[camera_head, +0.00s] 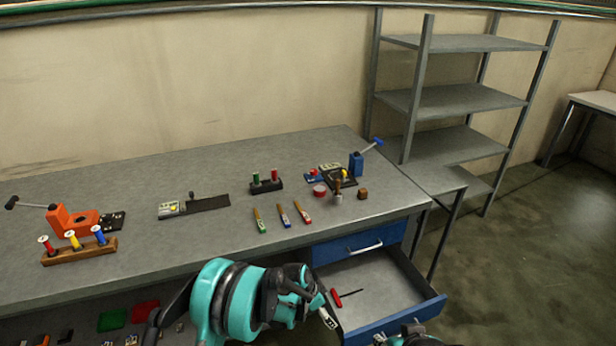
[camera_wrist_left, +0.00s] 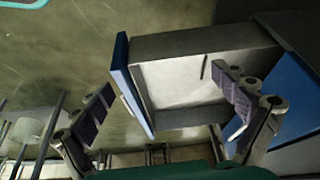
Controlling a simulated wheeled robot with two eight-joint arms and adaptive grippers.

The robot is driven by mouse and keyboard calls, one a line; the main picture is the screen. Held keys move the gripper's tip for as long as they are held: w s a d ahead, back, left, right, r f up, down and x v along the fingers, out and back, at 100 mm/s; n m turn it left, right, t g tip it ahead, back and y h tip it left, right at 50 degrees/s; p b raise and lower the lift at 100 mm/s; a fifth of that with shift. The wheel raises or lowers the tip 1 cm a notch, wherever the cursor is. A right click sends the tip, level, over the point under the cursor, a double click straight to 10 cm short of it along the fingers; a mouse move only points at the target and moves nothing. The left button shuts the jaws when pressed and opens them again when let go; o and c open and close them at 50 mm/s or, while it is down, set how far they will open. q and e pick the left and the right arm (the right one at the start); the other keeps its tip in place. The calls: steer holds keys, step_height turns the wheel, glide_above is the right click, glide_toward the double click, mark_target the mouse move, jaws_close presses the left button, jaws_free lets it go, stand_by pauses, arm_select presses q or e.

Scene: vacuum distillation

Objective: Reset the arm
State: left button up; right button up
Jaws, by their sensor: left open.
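My left arm (camera_head: 235,300) is teal and black and reaches in at the bottom centre of the head view, in front of the table edge. In the left wrist view my left gripper (camera_wrist_left: 164,84) has its two fingers wide apart with nothing between them. The open drawer (camera_wrist_left: 190,82) shows beyond the fingers, and in the head view this blue-fronted drawer (camera_head: 395,322) is pulled out beside my left arm. A red-handled tool (camera_head: 345,296) lies inside it.
A closed blue drawer (camera_head: 340,248) sits above the open one. Metal shelving (camera_head: 455,100) stands behind right.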

arm_select(q)
steer(key=s+a+r+n+t+y, duration=0.1)
steer(key=s+a+r+n, duration=0.1)
steer(key=a+r, duration=0.35)
steer(key=s+a+r+n+t, duration=0.1)
steer(key=s+a+r+n, duration=0.1)
steer(key=r, duration=0.6)
steer(key=s+a+r+n+t+y, duration=0.1)
steer(key=s+a+r+n, duration=0.1)
steer(key=a+r, duration=0.35)
steer(key=s+a+r+n+t+y, duration=0.1)
steer(key=s+a+r+n, duration=0.2)
steer(key=s, duration=0.6)
steer(key=s+a+r+n+t+y, duration=0.1)
steer(key=s+a+r+n, duration=0.3)
steer(key=s, duration=0.5)
steer(key=a, duration=0.2)
steer(key=shift+s+a+r, duration=0.25)
steer(key=shift+a+r, duration=0.15)
